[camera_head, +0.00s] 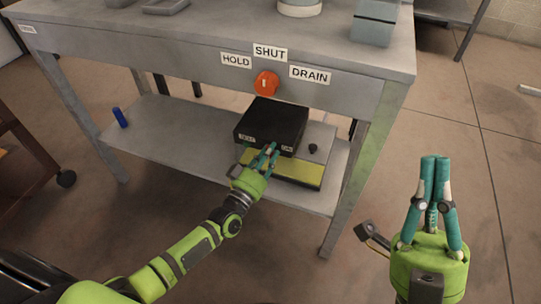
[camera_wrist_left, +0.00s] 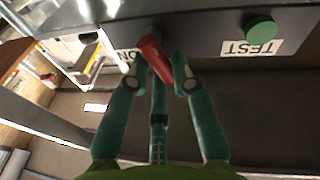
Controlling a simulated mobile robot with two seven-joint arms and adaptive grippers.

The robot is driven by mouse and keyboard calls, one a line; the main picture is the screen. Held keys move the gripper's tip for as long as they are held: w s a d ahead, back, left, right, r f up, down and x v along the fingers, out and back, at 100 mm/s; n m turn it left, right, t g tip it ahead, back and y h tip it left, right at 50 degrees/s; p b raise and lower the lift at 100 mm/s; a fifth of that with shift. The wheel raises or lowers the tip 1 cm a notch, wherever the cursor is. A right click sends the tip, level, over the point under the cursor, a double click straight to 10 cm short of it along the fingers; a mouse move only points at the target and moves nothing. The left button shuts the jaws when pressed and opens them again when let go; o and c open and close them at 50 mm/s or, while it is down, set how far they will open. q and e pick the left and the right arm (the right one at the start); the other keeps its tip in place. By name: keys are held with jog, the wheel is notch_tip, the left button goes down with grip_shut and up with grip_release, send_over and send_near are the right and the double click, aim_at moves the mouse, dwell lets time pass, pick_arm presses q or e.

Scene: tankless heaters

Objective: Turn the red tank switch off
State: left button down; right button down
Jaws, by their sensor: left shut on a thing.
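The red switch (camera_wrist_left: 155,58) sticks out of the dark front of a box in the left wrist view. My left gripper (camera_head: 268,150) is at the front of the black box (camera_head: 272,122) on the lower shelf. Its fingers are shut on the red switch, one on each side, as the left wrist view shows (camera_wrist_left: 159,66). A label beside the switch is partly hidden by a finger. In the head view my fingers hide the switch. My right gripper (camera_head: 435,160) is shut and empty, raised over the floor at the right.
A green button (camera_wrist_left: 260,27) with a TEST label (camera_wrist_left: 252,47) is on the same box face. An orange knob (camera_head: 266,83) labelled HOLD, SHUT and DRAIN is on the table's front. A yellow-and-grey unit (camera_head: 310,172) lies under the box. A blue cylinder (camera_head: 119,117) stands at the shelf's left.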

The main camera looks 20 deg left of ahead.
pick_arm(q)
jog(key=shift+a+f+n, duration=0.1)
jog(key=shift+a+n, duration=0.05)
jog(key=shift+n, duration=0.55)
jog(key=shift+y, duration=0.3)
jog(key=c, duration=1)
grip_release()
jog(key=shift+c, duration=0.2)
jog(key=v, duration=1.2)
jog(key=shift+f, duration=0.2)
